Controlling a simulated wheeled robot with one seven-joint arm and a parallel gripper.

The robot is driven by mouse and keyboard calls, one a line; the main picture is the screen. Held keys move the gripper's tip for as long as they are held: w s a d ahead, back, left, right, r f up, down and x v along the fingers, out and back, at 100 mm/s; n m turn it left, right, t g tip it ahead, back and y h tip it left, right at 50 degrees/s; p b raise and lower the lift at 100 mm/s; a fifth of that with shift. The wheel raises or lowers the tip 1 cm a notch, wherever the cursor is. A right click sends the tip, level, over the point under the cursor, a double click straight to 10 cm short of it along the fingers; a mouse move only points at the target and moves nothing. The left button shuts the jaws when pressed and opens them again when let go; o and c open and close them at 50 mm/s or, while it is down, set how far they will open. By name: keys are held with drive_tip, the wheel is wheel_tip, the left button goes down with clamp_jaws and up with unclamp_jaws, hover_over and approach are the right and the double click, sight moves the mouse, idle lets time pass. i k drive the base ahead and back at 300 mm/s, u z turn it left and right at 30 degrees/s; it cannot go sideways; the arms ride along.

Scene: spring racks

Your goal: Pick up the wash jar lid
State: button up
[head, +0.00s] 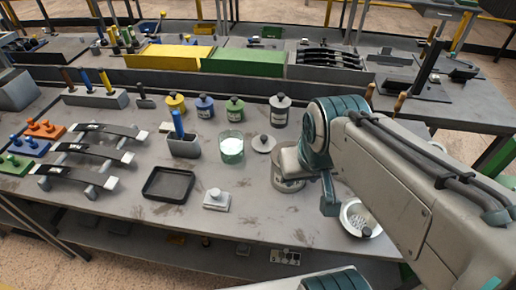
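A round grey lid with a dark knob (264,143) lies flat on the bench, right of a glass jar (231,150) holding pale green-white contents. It looks like the wash jar lid, though no label on it can be read. A wide grey pot (287,184) stands nearer, its top mostly hidden by my arm. My gripper (328,192) hangs over the pot's right side, to the lower right of the lid. One teal finger shows; the other is hidden, so the opening cannot be judged. I see nothing held.
Small yellow, blue, green and grey lidded pots (206,107) stand behind the lid. A grey holder with a blue handle (184,145), a black tray (168,185) and a small grey block (216,200) are left. A perforated white bowl (360,217) sits near the front right edge.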

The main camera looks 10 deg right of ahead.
sight(262, 143)
drive_tip(key=k, duration=0.4)
drive_tip(key=u, duration=0.75)
drive_tip(key=i, duration=0.7)
drive_tip(key=z, duration=0.6)
